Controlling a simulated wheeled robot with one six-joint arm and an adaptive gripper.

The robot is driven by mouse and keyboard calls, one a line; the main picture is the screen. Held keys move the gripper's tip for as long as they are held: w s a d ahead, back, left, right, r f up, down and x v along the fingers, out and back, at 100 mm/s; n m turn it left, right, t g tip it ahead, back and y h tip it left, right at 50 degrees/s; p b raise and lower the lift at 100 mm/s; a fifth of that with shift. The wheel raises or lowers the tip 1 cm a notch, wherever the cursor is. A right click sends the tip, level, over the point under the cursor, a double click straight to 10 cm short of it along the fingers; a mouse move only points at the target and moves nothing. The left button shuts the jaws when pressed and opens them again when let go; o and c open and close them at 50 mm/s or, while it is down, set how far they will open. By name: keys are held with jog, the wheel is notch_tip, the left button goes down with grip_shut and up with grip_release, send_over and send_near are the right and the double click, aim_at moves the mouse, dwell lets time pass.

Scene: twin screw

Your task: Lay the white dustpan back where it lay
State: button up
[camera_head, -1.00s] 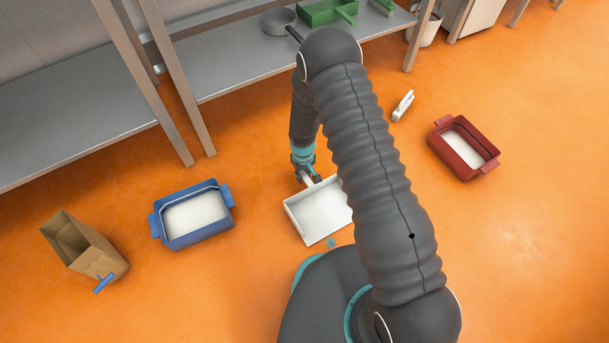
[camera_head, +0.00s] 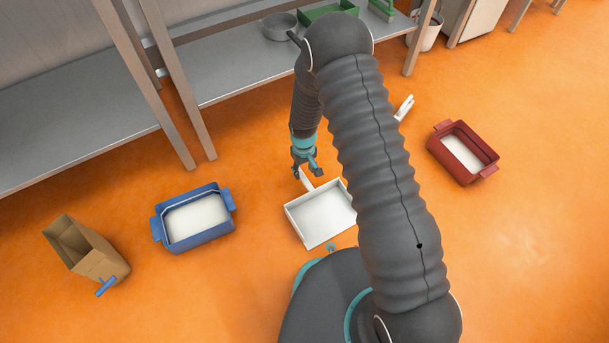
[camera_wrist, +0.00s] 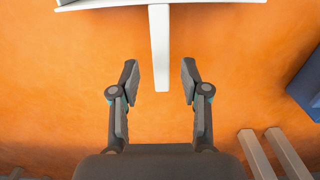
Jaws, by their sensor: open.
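The white dustpan (camera_head: 322,215) lies flat on the orange floor in front of my base, its handle pointing up and left toward my gripper. In the wrist view its pan edge (camera_wrist: 200,2) shows at the top and its handle (camera_wrist: 159,50) reaches down between my fingers. My gripper (camera_head: 308,175) is just above the handle's end in the head view. In the wrist view my gripper (camera_wrist: 160,82) is open, one finger on each side of the handle, with gaps on both sides and nothing held. My arm hides part of the floor right of the dustpan.
A blue tub (camera_head: 195,218) and a brown paper bag (camera_head: 85,250) stand to the left. A red tub (camera_head: 463,153) and a small white item (camera_head: 404,108) are to the right. Grey shelves (camera_head: 230,70) stand behind, holding a grey pan (camera_head: 279,26) and a green tray (camera_head: 325,12).

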jog(key=d+r+m+t, duration=0.1)
jog(key=d+r, duration=0.1)
jog(key=r, duration=0.9)
jog(key=d+r+m, duration=0.1)
jog(key=d+r, duration=0.2)
jog(key=r, duration=0.8)
jog(key=s+d+r+m+t, duration=0.1)
jog(key=s+d+r, duration=0.15)
jog(key=r, duration=0.45)
jog(key=s+d+r+t, duration=0.15)
jog(key=d+r, duration=0.25)
jog(key=r, duration=0.4)
jog(key=s+d+r+m, duration=0.1)
jog(key=s+d+r, duration=0.2)
jog(key=s, duration=0.4)
jog(key=s+d+r+m+t, duration=0.1)
jog(key=s+d+r, duration=0.2)
jog(key=s+r, duration=0.2)
jog(key=s+d+r+m+t, duration=0.1)
jog(key=s+r, duration=0.3)
jog(key=s, duration=0.5)
jog(key=shift+d+m+p, duration=0.3)
jog(key=shift+d+m, duration=0.1)
jog(key=shift+d, duration=0.5)
jog(key=shift+s, duration=0.1)
notch_tip(320, 180, up, 7)
jog(key=p, duration=0.7)
